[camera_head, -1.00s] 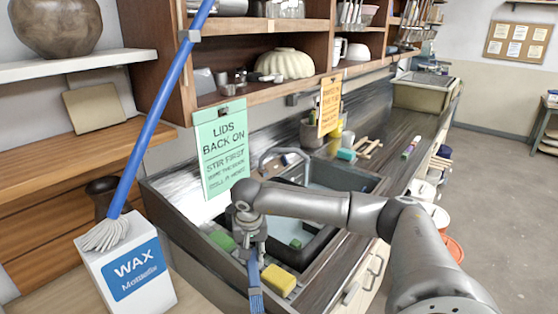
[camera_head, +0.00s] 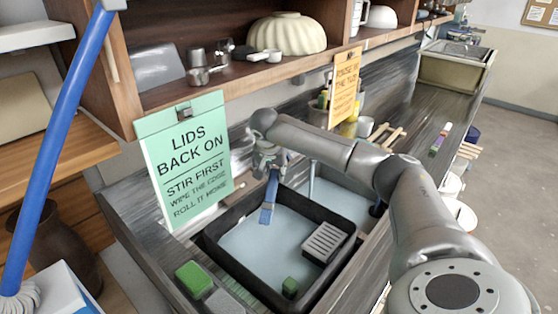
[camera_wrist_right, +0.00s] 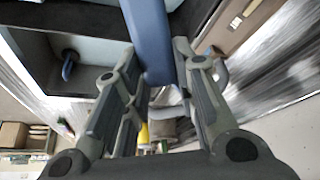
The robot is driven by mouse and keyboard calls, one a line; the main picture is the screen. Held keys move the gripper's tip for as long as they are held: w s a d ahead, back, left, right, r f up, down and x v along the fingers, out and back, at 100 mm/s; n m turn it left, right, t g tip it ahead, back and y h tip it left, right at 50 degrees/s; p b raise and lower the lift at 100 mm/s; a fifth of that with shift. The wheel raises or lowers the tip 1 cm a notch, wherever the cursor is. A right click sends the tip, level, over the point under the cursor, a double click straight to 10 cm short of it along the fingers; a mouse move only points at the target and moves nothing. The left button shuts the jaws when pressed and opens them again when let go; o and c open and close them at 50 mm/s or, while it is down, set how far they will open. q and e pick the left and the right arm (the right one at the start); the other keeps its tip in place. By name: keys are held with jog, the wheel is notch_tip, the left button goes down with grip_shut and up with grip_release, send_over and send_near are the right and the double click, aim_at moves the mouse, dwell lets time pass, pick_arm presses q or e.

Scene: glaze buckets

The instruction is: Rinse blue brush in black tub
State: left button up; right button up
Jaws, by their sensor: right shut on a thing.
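The blue brush (camera_head: 268,200) hangs bristles down from my right gripper (camera_head: 268,158) in the head view. Its bristle end is over the far part of the black tub (camera_head: 217,256); I cannot tell whether the tip touches the pale water (camera_head: 255,250). In the right wrist view the blue handle (camera_wrist_right: 148,40) runs between the two fingers of my right gripper (camera_wrist_right: 158,85). My left gripper is not in view.
A green sponge (camera_head: 194,278) lies on the sink's left edge beside a grey block. A green sign (camera_head: 185,160) hangs close left of my right gripper, an orange sign (camera_head: 345,88) to its right. A tall blue handle (camera_head: 50,140) stands at the left.

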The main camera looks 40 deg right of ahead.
aim_at(273, 179)
jog(key=shift+s+a+f+b, duration=0.35)
jog(key=shift+s+a+b, duration=0.05)
jog(key=shift+a+b, duration=0.2)
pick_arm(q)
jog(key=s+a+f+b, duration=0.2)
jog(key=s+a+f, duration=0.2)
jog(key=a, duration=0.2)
pick_arm(e)
notch_tip(273, 179, down, 2)
jog(key=shift+a+f, duration=0.1)
pick_arm(q)
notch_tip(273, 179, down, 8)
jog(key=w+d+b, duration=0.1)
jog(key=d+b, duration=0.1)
jog(key=b, duration=0.6)
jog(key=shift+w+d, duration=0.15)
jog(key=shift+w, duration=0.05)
pick_arm(e)
notch_tip(273, 179, down, 14)
jog(key=shift+w+d, duration=0.15)
jog(key=shift+d, duration=0.1)
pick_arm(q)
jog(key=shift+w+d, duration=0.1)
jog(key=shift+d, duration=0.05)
